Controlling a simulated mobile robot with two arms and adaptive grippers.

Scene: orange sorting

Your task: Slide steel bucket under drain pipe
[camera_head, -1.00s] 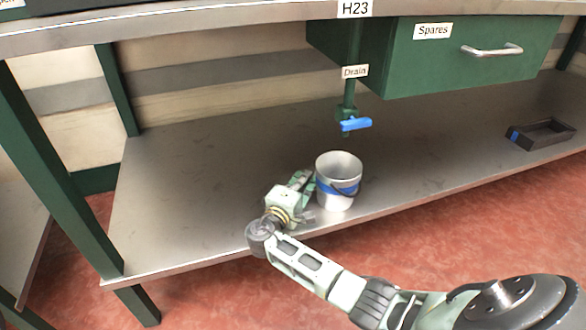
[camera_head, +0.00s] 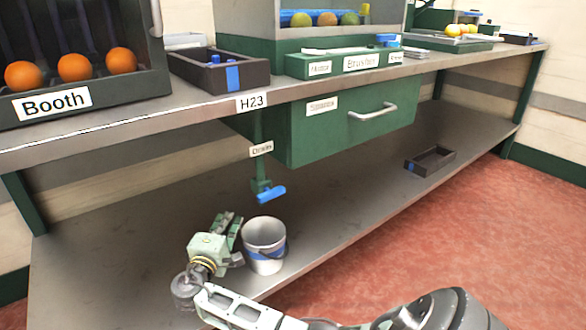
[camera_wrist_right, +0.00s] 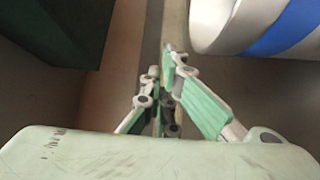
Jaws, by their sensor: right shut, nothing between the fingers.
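The steel bucket (camera_head: 265,246), with a blue band, stands upright on the lower shelf (camera_head: 330,205). It also shows at the upper right of the right wrist view (camera_wrist_right: 265,25). The drain pipe (camera_head: 258,170), labelled "Drain", hangs down behind the bucket and ends at a blue-handled valve (camera_head: 270,194). The bucket's mouth appears in front of the valve and below it. My right gripper (camera_head: 232,222) is shut and empty, just left of the bucket; its fingertips (camera_wrist_right: 168,65) show close beside the bucket, and I cannot tell whether they touch. My left gripper is out of view.
A green "Spares" drawer (camera_head: 345,125) hangs under the worktop, right of the pipe. A dark tray (camera_head: 430,160) lies farther right on the shelf. A booth with oranges (camera_head: 75,68) and a dark bin (camera_head: 215,72) stand on top. The shelf between bucket and tray is clear.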

